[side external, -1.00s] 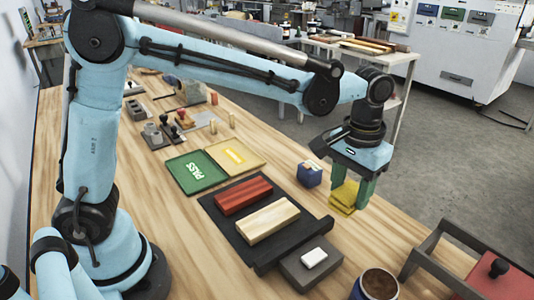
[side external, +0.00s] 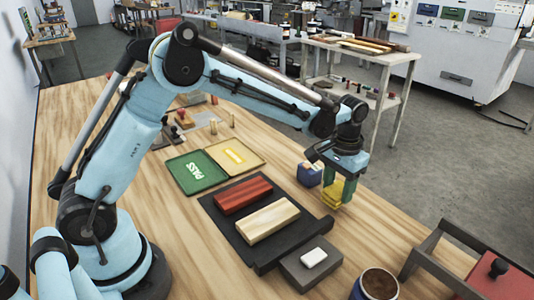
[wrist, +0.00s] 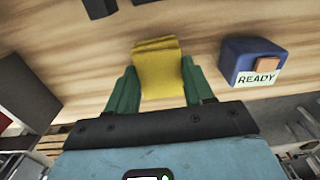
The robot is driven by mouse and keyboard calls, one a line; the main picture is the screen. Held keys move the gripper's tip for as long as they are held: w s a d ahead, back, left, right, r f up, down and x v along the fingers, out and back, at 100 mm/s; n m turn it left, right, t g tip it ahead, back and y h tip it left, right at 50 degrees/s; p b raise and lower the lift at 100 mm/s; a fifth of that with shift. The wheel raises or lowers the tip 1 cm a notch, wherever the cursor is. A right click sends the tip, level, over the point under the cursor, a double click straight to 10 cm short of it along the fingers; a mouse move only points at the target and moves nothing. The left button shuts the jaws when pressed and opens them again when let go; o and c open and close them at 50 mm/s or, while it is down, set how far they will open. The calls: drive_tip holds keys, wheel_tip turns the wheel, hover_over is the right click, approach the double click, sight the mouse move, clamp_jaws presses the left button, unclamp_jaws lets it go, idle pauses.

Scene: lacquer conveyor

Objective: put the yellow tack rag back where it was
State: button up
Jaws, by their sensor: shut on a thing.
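The yellow tack rag (side external: 333,193) is a folded cloth between the green fingers of my gripper (side external: 343,187). In the wrist view the rag (wrist: 158,70) sits between the two green fingertips of my gripper (wrist: 157,88), which are shut on it. The rag is close to the wooden table near its far right edge; I cannot tell whether it touches the wood. A blue box (side external: 309,174) stands just left of it in the side view, and in the wrist view this box (wrist: 252,60) reads READY.
A black mat (side external: 251,242) holds a red bar (side external: 243,195) and a pale wood bar (side external: 268,221). Green PASS (side external: 197,172) and yellow (side external: 235,155) trays lie behind. A grey block with a white piece (side external: 314,258) and a brown-filled can (side external: 378,284) stand in front.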

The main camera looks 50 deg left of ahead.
sight(338, 190)
drive_tip(key=shift+f, duration=1.1)
drive_tip(key=shift+f, duration=0.15)
drive_tip(key=o, duration=1.1)
wheel_tip(338, 190, up, 12)
drive_tip(key=s+a+r+t, duration=0.4)
drive_tip(key=s+a+r, duration=0.1)
drive_tip(key=s, duration=0.5)
drive_tip(key=shift+s+a+f+t, duration=0.5)
drive_tip(key=shift+s+f, duration=0.25)
drive_tip(key=shift+s, duration=0.65)
drive_tip(key=shift+s+a+f+t, duration=0.4)
drive_tip(key=shift+s+f+t, duration=0.25)
drive_tip(key=shift+s, duration=0.8)
drive_tip(key=shift+s+a+f+t, duration=0.45)
drive_tip(key=shift+s+f, duration=0.35)
drive_tip(key=shift+s, duration=0.6)
